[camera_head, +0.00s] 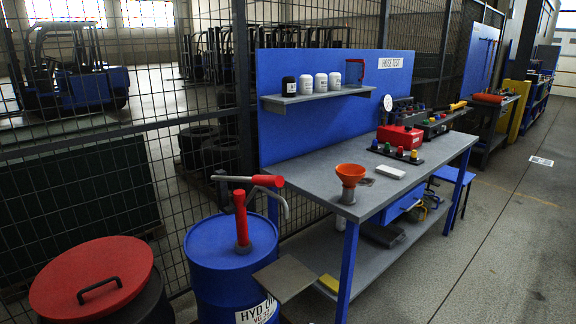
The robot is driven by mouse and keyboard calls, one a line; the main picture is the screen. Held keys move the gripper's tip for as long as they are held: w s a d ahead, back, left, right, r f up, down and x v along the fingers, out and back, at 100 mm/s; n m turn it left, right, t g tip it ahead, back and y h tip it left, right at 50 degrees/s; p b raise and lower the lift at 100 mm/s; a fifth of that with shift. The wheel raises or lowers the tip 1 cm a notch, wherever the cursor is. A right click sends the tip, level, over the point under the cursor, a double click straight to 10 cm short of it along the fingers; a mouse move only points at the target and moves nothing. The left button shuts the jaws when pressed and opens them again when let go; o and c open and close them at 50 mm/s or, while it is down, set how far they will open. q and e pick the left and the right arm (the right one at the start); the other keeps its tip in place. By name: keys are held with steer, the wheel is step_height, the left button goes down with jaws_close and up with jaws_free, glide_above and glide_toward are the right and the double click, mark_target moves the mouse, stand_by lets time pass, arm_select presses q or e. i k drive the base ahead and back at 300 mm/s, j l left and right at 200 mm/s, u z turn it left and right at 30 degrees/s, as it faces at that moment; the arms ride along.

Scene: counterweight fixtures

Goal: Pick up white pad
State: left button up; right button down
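A small white pad (390,172) lies flat on the grey workbench top (416,183). It is near the middle of the bench, to the right of an orange funnel and in front of a dark strip of coloured fittings. Nothing covers it. Neither of my grippers is in view.
The orange funnel (350,175) stands near the bench's front left corner. Coloured fittings (400,151) and a red box (400,138) sit behind the pad. A blue drum (230,262) with a red pump stands left of the bench.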

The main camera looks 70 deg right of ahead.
mark_target(391, 172)
steer(key=z, duration=3)
steer(key=i+l, duration=0.15)
steer(key=i, duration=0.15)
steer(key=i+l, duration=0.15)
steer(key=i, duration=0.15)
